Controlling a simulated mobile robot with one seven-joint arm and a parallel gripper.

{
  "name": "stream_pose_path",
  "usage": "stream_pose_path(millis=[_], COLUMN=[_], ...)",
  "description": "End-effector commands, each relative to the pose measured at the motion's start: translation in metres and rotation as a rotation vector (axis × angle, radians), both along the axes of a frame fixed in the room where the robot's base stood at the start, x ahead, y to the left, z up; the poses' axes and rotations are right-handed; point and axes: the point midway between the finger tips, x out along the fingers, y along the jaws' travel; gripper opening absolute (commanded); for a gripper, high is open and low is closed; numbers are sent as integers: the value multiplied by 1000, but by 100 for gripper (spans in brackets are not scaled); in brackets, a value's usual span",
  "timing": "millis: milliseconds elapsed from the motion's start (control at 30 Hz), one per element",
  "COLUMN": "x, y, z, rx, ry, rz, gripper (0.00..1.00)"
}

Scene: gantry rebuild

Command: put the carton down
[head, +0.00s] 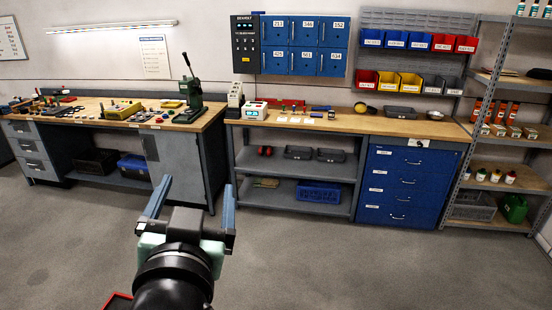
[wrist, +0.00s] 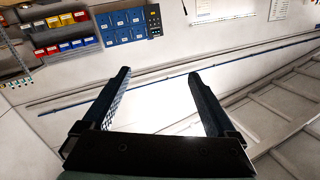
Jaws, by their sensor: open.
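My gripper (head: 192,205) is raised over the open floor in front of the benches in the head view. Its two blue-grey fingers are spread wide. In the wrist view my gripper (wrist: 160,95) is open, with only the pale wall and a bright light between the fingers, so it holds nothing. I cannot make out with certainty a carton in either view. Small boxes (head: 505,130) stand on the right shelf rack, but they are too small to identify.
A left workbench (head: 100,108) bears tools and an arbor press (head: 192,92). A middle bench (head: 345,124) has blue drawers (head: 410,185) under its right end. A shelf rack (head: 465,150) stands at the right. A red-edged thing (head: 117,301) shows low beside my arm. The floor (head: 380,265) is clear.

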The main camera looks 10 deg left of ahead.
Motion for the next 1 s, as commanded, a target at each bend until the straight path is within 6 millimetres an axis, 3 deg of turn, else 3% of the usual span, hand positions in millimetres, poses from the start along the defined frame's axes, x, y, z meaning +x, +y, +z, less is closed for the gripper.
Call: stream_pose_path(millis=[33, 100, 200, 300, 367, 500, 867, 1000], x=[1, -9, -35, -65, -79, -97, -97, -97], y=[-28, -61, -101, -128, -139, -150, -150, -149], z=[51, 110, 179, 226, 244, 262, 263, 239], rx=[-3, -26, -71, -114, -134, -160, -160, -158], ry=[-146, -328, -554, -724, -794, -871, -873, -873], rz=[-42, -96, -181, -254, -287, -324, -325, -321], gripper=[92, 92, 92, 92, 92, 92, 92, 92])
